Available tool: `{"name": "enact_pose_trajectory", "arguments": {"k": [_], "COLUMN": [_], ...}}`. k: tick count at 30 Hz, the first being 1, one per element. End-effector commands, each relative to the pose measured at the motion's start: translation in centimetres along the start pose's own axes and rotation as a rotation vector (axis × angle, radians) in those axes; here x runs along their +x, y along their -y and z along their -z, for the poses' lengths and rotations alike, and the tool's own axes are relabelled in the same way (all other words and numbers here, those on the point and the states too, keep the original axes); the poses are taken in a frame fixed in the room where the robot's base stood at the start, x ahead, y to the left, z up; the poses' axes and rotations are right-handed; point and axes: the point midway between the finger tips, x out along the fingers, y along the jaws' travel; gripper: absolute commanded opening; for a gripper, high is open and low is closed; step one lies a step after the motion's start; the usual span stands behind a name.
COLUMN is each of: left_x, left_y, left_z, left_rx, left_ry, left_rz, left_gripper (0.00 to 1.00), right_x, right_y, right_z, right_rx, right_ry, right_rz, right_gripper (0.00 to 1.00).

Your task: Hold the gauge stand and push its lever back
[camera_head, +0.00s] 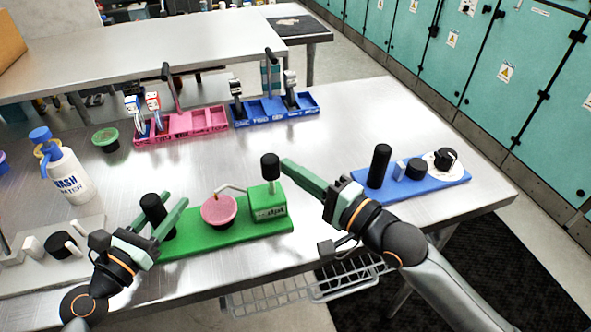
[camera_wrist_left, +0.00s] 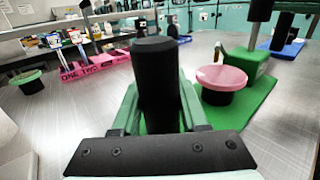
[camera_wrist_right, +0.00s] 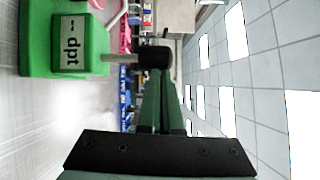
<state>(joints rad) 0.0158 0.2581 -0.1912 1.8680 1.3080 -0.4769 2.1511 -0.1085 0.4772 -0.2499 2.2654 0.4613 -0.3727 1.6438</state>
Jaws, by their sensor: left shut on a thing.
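The gauge stand is a green base (camera_head: 228,234) at the table's front edge. It bears a black post (camera_head: 153,208), a pink round pad (camera_head: 219,210) and a green box with a white label (camera_head: 267,203). The lever is a thin stem with a black knob (camera_head: 270,165) on top of the box. My left gripper (camera_head: 168,215) is shut around the black post, which stands between its fingers in the left wrist view (camera_wrist_left: 158,85). My right gripper (camera_head: 290,167) has its fingers together, empty, close beside the knob (camera_wrist_right: 155,57); I cannot tell if they touch.
A blue stand (camera_head: 440,188) with a black post is at the right. Pink (camera_head: 185,124) and blue (camera_head: 300,112) trays stand behind. A wash bottle (camera_head: 70,175) and a grey stand (camera_head: 85,232) are at the left. The table centre is clear.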

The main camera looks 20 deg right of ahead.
Motion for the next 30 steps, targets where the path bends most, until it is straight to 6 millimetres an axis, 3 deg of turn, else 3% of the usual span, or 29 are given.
{"name": "enact_pose_trajectory", "arguments": {"k": [10, 24, 30], "left_x": [0.0, 0.0, 0.0], "left_y": [0.1, 0.1, 0.1], "left_z": [0.1, 0.1, 0.1], "left_rx": [-0.002, -0.002, -0.002], "left_ry": [-0.001, -0.002, -0.001], "left_rz": [0.003, 0.002, 0.002], "left_gripper": [0.00, 0.00, 0.00], "right_x": [-1.0, -7.6, -9.3], "right_y": [0.0, 0.2, 0.3], "right_z": [0.0, -0.1, 0.0], "right_rx": [0.000, 0.000, 0.000], "right_ry": [-0.001, 0.000, 0.000], "right_rz": [0.001, -0.003, -0.002], "right_gripper": [0.00, 0.00, 0.00]}}
